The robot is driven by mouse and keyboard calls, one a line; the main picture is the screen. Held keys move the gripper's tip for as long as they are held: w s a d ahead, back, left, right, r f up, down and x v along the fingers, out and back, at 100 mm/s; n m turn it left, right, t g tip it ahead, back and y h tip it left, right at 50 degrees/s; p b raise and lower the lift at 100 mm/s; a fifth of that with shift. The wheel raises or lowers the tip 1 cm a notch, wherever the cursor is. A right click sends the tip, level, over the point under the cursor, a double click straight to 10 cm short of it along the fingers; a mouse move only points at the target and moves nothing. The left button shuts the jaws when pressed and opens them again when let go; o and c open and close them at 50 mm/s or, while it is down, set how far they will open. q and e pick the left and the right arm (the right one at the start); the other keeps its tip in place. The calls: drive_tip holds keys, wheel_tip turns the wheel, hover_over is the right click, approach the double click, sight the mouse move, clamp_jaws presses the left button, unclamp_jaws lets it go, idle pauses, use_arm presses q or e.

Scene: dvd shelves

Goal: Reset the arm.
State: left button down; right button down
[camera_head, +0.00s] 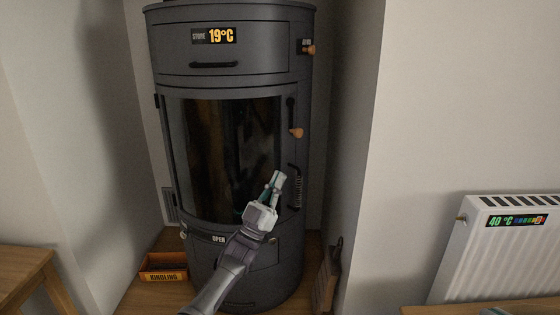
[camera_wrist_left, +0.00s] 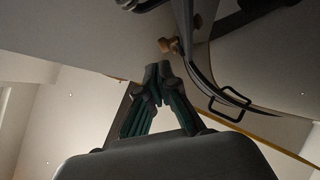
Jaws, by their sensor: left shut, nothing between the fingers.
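My left gripper (camera_head: 275,181) is in front of the lower right part of the dark grey stove (camera_head: 285,240). Its fingers are together with nothing between them; they also show shut in the left wrist view (camera_wrist_left: 158,72). My left arm reaches up from the bottom of the head view. The fingertips are near the coiled door handle (camera_head: 295,186) at the stove's right side; I cannot tell whether they touch it. The stove's glass door (camera_head: 225,150) looks closed, and its display reads 19°C. My right gripper is not clearly in view.
A kindling box (camera_head: 163,275) sits on the wooden floor left of the stove. A radiator (camera_head: 500,245) showing 40 °C is at the right wall. A wooden stool (camera_head: 25,265) is at the lower left. Walls close in on both sides of the stove.

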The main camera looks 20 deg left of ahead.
use_arm(q)
drive_tip(key=shift+s+a+f, duration=0.1)
drive_tip(key=shift+s+f, duration=0.1)
drive_tip(key=shift+f, duration=0.65)
